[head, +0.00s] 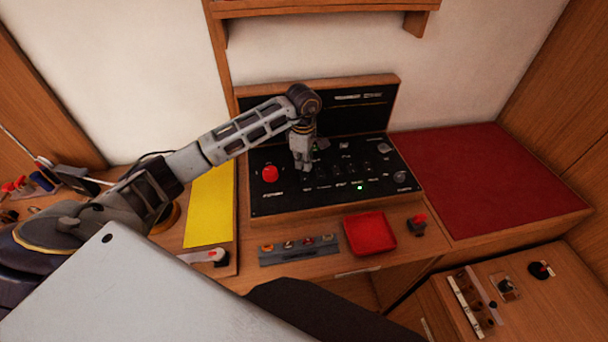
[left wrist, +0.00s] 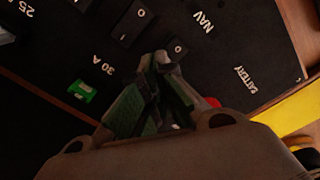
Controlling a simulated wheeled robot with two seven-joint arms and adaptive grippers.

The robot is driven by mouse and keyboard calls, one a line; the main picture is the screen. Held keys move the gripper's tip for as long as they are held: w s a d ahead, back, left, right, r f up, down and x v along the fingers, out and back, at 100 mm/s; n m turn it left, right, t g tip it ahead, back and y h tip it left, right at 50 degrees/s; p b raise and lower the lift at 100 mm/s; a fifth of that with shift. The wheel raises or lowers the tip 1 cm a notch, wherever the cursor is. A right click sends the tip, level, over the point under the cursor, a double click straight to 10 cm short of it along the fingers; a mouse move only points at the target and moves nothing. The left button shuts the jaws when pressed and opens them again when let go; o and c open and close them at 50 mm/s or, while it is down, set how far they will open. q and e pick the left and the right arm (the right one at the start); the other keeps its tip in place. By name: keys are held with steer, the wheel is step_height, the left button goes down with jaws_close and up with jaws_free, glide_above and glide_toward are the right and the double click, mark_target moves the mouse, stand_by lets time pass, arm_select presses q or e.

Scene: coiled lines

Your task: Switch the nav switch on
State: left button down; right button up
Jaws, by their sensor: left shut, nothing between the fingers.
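The nav switch (left wrist: 178,48) is a small black rocker below the white NAV label (left wrist: 203,22) in the left wrist view. An O mark shows on its exposed end; the rest is behind my fingertips, and I cannot tell which way it is set. My left gripper (left wrist: 161,62) is shut and empty, with its tips at this rocker; whether they touch it is unclear. In the head view the left gripper (head: 303,168) points down over the left part of the black switch panel (head: 285,203) and hides the rocker. My right gripper is not in view.
Another rocker (left wrist: 135,20) sits close beside the nav switch. A red knob (head: 270,174) stands left of the gripper on the panel. A red tray (head: 370,233), a fuse strip (head: 299,250) and a red-topped lever (head: 417,224) lie in front. A red mat (head: 490,180) is clear.

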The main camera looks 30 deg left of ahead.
mark_target(303, 171)
arm_select(q)
steer(key=shift+f+b, duration=0.6)
steer(key=shift+f, duration=0.25)
stand_by(0.9)
steer(key=shift+r, duration=0.15)
steer(key=shift+r+p, duration=1.7)
steer(key=shift+r, duration=1.7)
